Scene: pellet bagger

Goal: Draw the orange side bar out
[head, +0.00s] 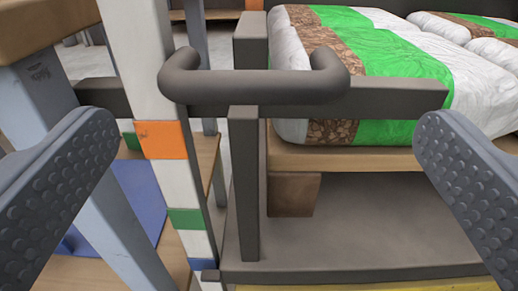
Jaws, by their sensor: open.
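An orange band (163,140) marks a white post (140,60) left of centre. A dark grey horizontal bar (400,98) runs beside the post at about the band's height, its near face carrying a thick grey handle (255,84). No bar that is itself orange shows; the orange band lies just below the dark bar's left part. My gripper (267,122) is open and empty, one studded finger at each side of the picture. The handle lies between the fingers in the picture, apparently beyond them; no contact shows.
Green (186,219) and blue (203,264) bands sit lower on the post. White, green and brown bags (400,75) lie on a wooden-edged shelf (350,157) behind the bar. A dark upright (243,190) stands below the handle. A grey-blue leg (80,150) stands at left.

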